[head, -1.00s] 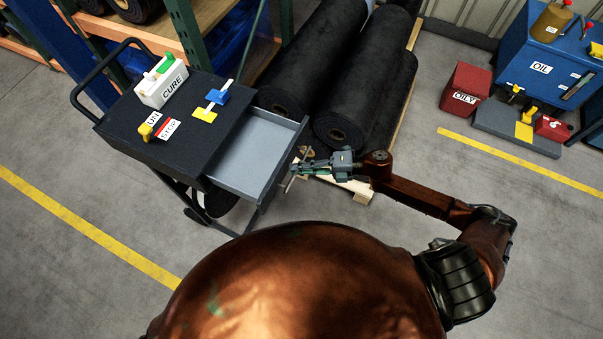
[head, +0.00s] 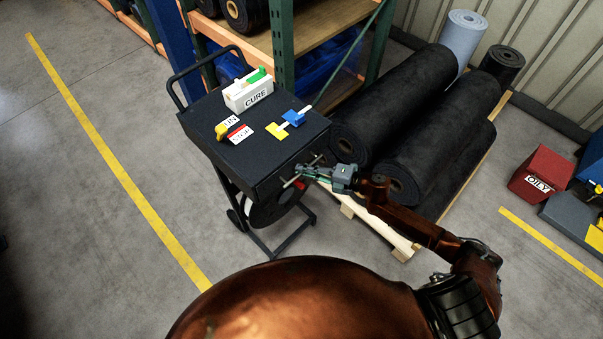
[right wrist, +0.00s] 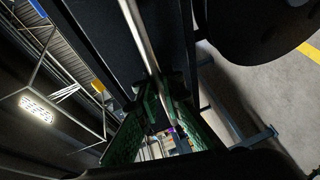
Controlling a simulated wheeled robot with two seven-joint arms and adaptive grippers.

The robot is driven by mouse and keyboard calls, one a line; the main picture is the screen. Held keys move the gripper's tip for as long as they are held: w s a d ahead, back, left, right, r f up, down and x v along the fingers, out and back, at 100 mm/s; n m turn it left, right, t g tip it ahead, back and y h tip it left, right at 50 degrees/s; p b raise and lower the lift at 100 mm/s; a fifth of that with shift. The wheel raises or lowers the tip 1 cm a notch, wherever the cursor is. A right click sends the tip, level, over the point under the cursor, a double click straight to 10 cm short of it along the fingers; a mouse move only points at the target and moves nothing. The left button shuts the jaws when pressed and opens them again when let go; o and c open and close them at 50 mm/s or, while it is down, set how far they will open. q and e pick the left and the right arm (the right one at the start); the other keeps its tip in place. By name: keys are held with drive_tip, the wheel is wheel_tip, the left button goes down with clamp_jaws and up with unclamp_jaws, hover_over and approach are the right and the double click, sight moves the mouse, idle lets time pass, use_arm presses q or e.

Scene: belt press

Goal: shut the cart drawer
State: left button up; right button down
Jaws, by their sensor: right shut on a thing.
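The dark cart (head: 262,148) stands left of centre in the head view. Its drawer (head: 276,188) is in, with its front at the cart's body under the top; none of its grey inside shows. I cannot tell whether a thin gap is left. My right gripper (head: 305,172) is at the drawer front, shut on the drawer's bar handle (head: 289,184). In the right wrist view the metal handle (right wrist: 140,37) runs down between the green-padded fingers of the gripper (right wrist: 160,118). My left gripper is not in view.
On the cart top are a white CURE box (head: 247,96), labels and blue and yellow pieces (head: 290,121). Black rolls (head: 415,160) lie on a pallet (head: 402,247) right of the cart. A shelf (head: 290,45) stands behind. The floor at left is clear.

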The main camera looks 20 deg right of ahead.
drive_tip(key=c, duration=2)
unclamp_jaws()
drive_tip(key=shift+c, duration=0.2)
drive_tip(key=v, duration=1.2)
